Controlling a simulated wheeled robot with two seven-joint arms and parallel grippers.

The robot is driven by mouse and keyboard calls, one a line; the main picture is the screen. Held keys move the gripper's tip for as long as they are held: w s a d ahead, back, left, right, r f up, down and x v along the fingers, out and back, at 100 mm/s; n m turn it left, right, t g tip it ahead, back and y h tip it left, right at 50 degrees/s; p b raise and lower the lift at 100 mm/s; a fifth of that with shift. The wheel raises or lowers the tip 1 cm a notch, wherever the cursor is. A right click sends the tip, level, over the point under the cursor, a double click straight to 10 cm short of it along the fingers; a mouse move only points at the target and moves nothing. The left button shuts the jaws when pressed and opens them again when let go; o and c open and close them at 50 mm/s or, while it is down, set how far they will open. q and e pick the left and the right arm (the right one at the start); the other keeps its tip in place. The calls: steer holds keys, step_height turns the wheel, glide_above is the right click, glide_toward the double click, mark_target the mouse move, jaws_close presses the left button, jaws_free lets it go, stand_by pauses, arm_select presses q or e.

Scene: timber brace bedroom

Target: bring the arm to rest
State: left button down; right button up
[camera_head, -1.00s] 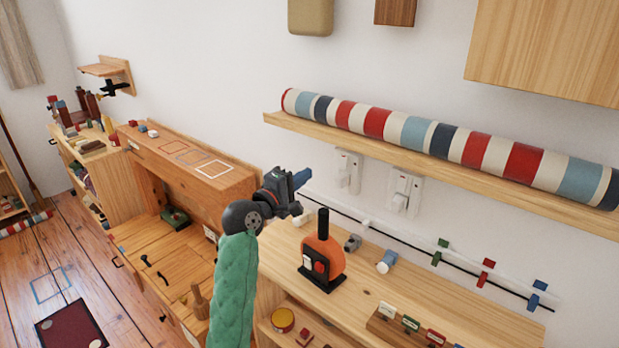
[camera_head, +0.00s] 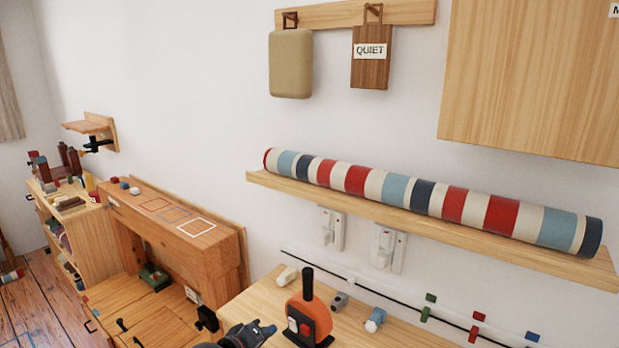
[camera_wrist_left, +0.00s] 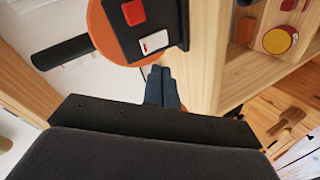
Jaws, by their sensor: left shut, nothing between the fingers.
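My left gripper (camera_head: 264,330) is at the bottom edge of the head view, low beside the wooden counter (camera_head: 255,296). In the left wrist view its two fingers (camera_wrist_left: 163,88) are together, with nothing between them. An orange round device (camera_head: 308,312) with a black handle and a red and a white button stands on the counter, just right of the gripper. In the left wrist view the device (camera_wrist_left: 108,45) is close beyond the fingertips; I cannot tell if they touch. Most of my left arm is out of the head view. My right gripper is not in view.
A wall shelf (camera_head: 262,180) holds a striped roll (camera_head: 400,190). White switches (camera_head: 384,248) are below it. Small white and grey parts (camera_head: 375,319) lie on the counter. A wooden desk (camera_head: 140,208) stands left. A bag and a QUIET sign (camera_head: 370,62) hang above.

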arm_select(q)
steer(key=s+a+f+m+g+y, duration=0.2)
steer(key=s+a+f+m+g, duration=0.3)
steer(key=s, duration=0.6)
steer(key=s+a+f+y, duration=0.2)
steer(key=s+f+y, duration=0.1)
steer(key=s+f, duration=0.65)
steer(key=s+a+f+m+g+y, duration=0.2)
steer(key=s+a+f+m+g, duration=0.15)
steer(key=s, duration=0.85)
steer(key=s+d+f, duration=0.1)
steer(key=d+f, duration=0.1)
steer(key=f, duration=1)
steer(key=d+f+g, duration=0.1)
steer(key=d+f, duration=0.1)
steer(key=f, duration=1)
steer(key=shift+s+d+h, duration=0.35)
steer(key=shift+d+h, duration=0.05)
